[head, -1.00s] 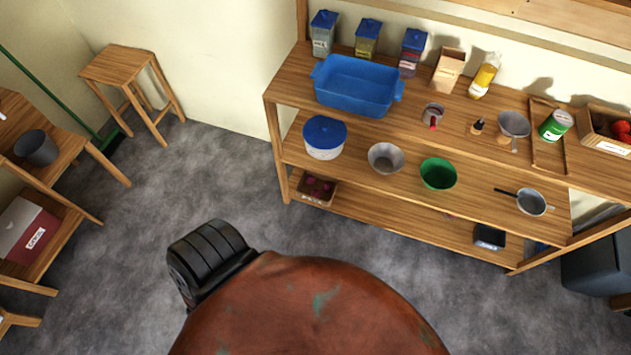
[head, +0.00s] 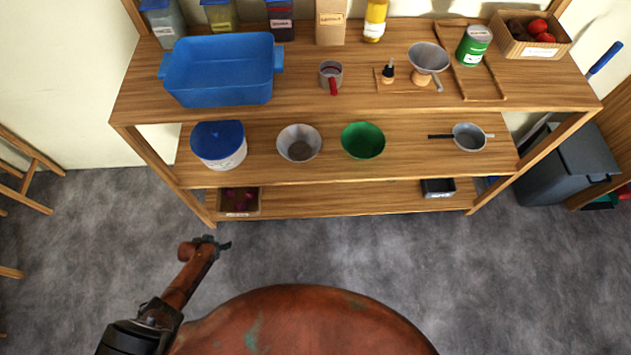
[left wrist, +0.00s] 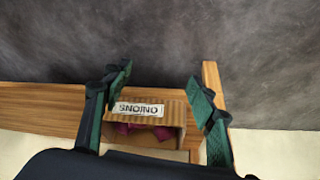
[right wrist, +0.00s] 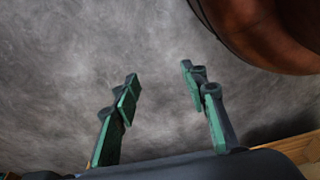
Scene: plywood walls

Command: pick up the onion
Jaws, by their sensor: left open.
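Red-purple onions (head: 233,194) lie in a small open box (head: 240,208) at the left end of the lowest shelf. In the left wrist view the box front carries an upside-down "ONIONS" label (left wrist: 139,109), with the onions (left wrist: 150,131) behind it, partly hidden by the box. My left gripper (head: 218,243) is open and empty, in front of and below the box in the head view. In the left wrist view its fingers (left wrist: 163,95) frame the box without visible contact. My right gripper (right wrist: 158,85) is open and empty over the floor; it is outside the head view.
The wooden shelf unit (head: 340,183) has an upright at its left end beside the box. Above the box stands a blue-lidded tub (head: 219,150), with a grey bowl (head: 299,144) and green bowl (head: 363,141) alongside. A dark bin (head: 570,165) stands at the right. The floor in front is clear.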

